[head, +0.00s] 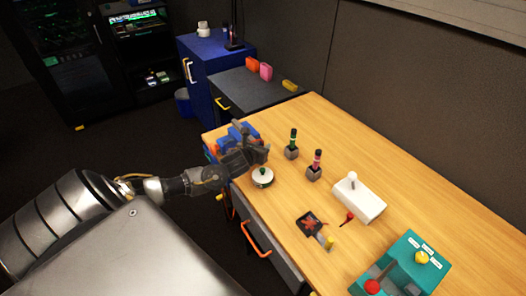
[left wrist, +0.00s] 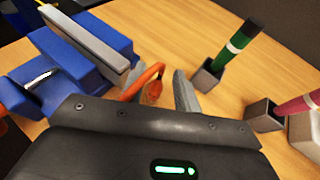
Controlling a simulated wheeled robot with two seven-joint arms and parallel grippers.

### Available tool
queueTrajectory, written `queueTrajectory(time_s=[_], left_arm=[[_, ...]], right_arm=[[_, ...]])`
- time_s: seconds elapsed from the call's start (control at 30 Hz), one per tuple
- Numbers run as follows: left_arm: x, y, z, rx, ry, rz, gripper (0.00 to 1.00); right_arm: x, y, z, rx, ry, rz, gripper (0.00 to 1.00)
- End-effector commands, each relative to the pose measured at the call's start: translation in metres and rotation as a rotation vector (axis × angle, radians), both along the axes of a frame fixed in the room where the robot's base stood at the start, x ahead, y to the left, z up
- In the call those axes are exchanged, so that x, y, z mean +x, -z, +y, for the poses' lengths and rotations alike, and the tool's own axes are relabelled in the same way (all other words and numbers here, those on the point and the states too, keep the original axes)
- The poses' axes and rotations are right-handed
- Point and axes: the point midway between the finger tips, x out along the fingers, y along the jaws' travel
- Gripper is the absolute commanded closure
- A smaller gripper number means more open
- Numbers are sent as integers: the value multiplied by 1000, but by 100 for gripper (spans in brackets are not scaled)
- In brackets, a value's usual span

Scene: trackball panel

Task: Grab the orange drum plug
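An orange piece (left wrist: 146,85) with a curved loop and a rounded lower part shows between the fingers of my left gripper (left wrist: 150,82) in the left wrist view. It looks like the orange drum plug, but its lower part is partly hidden by the gripper body. The gripper's grey fingers are spread, with a gap visible around the orange piece. In the head view my left gripper (head: 248,146) is over the far left corner of the wooden table, and the plug cannot be made out there. My right gripper is not in view.
A blue device (left wrist: 75,58) stands close beside the left finger. A green-banded handle (head: 293,140) and a pink one (head: 316,160) stand in grey holders. A round white-topped pot (head: 262,177) is near the gripper. A white box (head: 358,201) and teal panel (head: 420,262) lie nearer.

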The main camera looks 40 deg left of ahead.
Motion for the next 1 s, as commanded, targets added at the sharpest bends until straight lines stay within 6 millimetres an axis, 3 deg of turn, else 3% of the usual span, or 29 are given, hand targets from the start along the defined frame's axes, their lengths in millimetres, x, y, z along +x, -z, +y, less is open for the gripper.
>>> queueTrajectory(time_s=[0.2, 0.47, 1.0], left_arm=[[1, 1, 0, 0, 0, 0, 68], [1, 0, 0, 0, 0, 0, 100], [1, -4, 1, 0, -1, -1, 100]], right_arm=[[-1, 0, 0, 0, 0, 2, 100], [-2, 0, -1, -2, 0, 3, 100], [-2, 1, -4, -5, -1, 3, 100]])
